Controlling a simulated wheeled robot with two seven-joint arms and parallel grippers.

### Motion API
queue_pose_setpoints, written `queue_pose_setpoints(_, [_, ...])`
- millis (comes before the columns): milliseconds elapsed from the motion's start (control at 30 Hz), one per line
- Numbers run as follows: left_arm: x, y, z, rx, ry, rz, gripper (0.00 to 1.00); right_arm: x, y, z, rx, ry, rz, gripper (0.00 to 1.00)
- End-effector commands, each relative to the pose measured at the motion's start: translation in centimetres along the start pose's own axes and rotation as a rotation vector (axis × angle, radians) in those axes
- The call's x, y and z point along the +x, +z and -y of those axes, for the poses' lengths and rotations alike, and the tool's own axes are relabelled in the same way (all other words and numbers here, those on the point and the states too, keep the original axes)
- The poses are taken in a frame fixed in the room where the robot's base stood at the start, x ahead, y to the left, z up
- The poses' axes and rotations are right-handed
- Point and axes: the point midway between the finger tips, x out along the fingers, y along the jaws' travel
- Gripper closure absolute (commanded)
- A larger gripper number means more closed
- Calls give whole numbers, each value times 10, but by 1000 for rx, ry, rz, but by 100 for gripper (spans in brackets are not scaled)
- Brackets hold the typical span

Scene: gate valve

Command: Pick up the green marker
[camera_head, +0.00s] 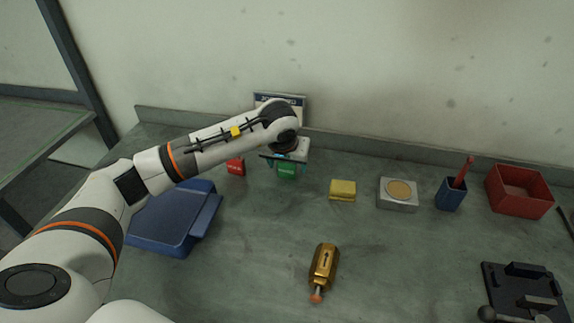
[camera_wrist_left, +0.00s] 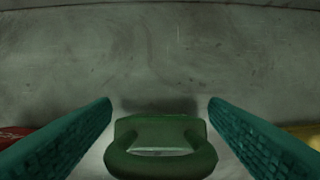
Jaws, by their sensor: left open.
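The green marker (camera_head: 287,171) stands on the bench near the back wall, just below my left gripper in the head view. In the left wrist view its top (camera_wrist_left: 160,148), a rounded green loop, lies between the two teal fingers. My left gripper (camera_head: 286,160) is open, with a finger on each side of the marker and a visible gap to each. The gripper points down, and the arm hides part of the marker's surroundings. My right gripper is not in view.
A red marker (camera_head: 236,166) stands close on the left and a yellow block (camera_head: 343,190) on the right. A blue tray (camera_head: 170,222), brass valve (camera_head: 323,267), grey block (camera_head: 397,195), blue cup (camera_head: 450,194) and red bin (camera_head: 519,192) stand around. The bench middle is mostly clear.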

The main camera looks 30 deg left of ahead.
Motion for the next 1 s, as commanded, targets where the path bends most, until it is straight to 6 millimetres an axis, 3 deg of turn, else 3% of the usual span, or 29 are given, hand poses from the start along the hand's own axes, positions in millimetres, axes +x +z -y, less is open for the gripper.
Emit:
queue_pose_setpoints(133, [11,0,0,0,-1,0,31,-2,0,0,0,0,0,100])
queue_pose_setpoints(333, [12,0,0,0,-1,1,31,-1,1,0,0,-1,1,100])
queue_pose_setpoints(367, [12,0,0,0,-1,1,33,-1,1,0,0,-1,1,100])
queue_pose_setpoints(633, [12,0,0,0,-1,1,77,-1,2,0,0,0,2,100])
queue_pose_setpoints(1000, [2,6,0,-1,-2,5,79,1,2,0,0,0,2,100])
